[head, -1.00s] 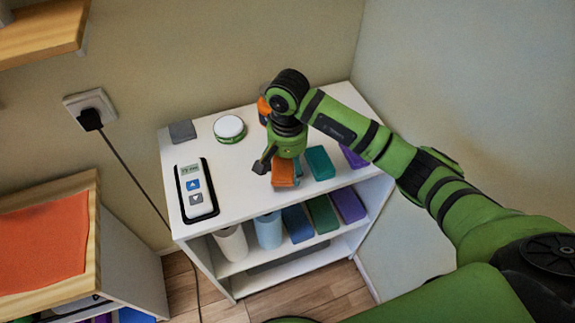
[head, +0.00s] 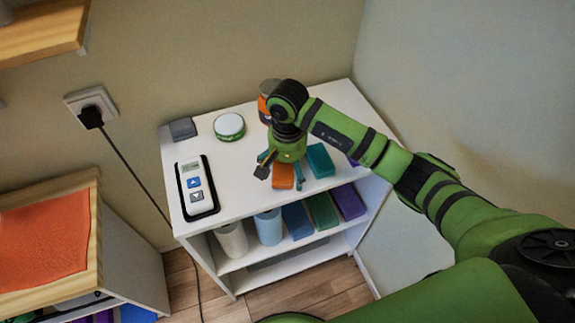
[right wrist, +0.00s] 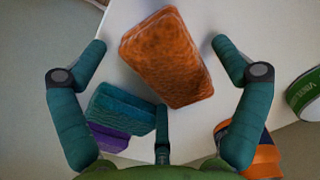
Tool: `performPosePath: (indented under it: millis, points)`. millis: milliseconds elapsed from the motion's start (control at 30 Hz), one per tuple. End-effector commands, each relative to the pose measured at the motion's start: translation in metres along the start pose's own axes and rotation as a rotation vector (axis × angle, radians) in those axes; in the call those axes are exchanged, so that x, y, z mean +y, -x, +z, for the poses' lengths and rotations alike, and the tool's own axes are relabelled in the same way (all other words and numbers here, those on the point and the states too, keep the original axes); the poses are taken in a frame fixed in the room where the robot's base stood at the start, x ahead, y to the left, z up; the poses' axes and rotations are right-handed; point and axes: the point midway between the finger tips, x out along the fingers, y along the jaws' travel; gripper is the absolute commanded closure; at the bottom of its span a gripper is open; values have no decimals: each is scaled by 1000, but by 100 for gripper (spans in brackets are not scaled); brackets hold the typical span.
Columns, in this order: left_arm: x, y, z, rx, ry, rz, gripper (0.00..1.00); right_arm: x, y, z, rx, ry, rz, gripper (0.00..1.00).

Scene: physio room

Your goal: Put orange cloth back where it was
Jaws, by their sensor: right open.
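The orange cloth (head: 283,176) is a small folded block on the white shelf's top, near the front edge. It also shows large in the right wrist view (right wrist: 168,58). My right gripper (head: 279,170) is just above it, pointing down. In the right wrist view its fingers (right wrist: 159,46) are spread open on both sides of the cloth, with gaps beside it. A teal folded cloth (head: 320,160) lies to the right of the orange one. A purple cloth (right wrist: 108,138) is beyond the teal one, mostly hidden by my arm in the head view. My left gripper is not in view.
The white shelf (head: 238,195) also holds a remote-like device (head: 196,186), a round green-white tin (head: 229,126), a grey block (head: 183,129) and an orange container (head: 265,105). Rolls and folded cloths fill its lower level. A wooden-topped unit (head: 92,225) with an orange sheet stands left.

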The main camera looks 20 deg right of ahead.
Motion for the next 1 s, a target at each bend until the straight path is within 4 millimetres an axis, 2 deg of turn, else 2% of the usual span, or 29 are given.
performPosePath:
  millis: [133, 233, 500, 700, 1000]
  points:
    - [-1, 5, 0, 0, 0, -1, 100, 0, 6, 0, 0, 0, -1, 3]
    - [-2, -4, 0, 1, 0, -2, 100, -1, 18, -2, 6, 2, -3, 3]
    - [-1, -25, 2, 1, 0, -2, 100, 0, 78, -2, 7, 1, -2, 3]
    - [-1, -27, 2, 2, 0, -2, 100, 0, 112, -1, 4, 0, 0, 3]
    - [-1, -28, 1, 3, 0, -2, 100, 0, 123, 0, -1, -1, 1, 3]
